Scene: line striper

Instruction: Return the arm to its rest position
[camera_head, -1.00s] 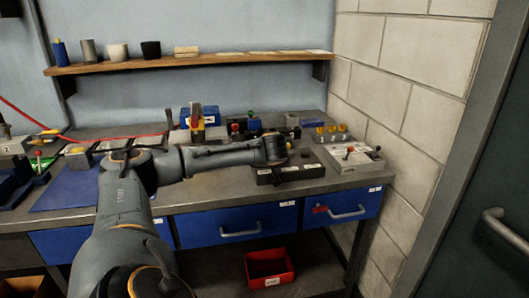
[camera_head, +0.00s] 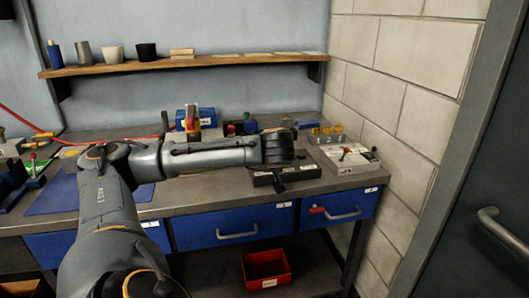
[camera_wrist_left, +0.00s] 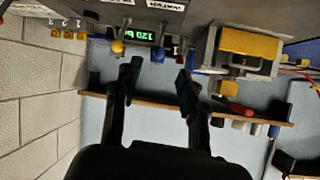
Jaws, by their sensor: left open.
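My left arm (camera_head: 205,157) comes in from the left and reaches across above the bench to the right. Its dark left gripper (camera_head: 279,150) hangs in front of a low black box (camera_head: 300,173) near the bench's front edge. In the left wrist view the left gripper (camera_wrist_left: 160,78) has its two fingers spread wide, with nothing between them. That view is upside down, with the shelf and wall beyond the fingers. My right gripper is not in view.
A grey box with a lever (camera_head: 350,158) stands at the bench's right end. A blue box (camera_head: 196,117) stands behind my arm. The shelf (camera_head: 190,65) holds cups. Blue drawers (camera_head: 237,227) and a red bin (camera_head: 268,268) are below. A block wall (camera_head: 410,120) bounds the right.

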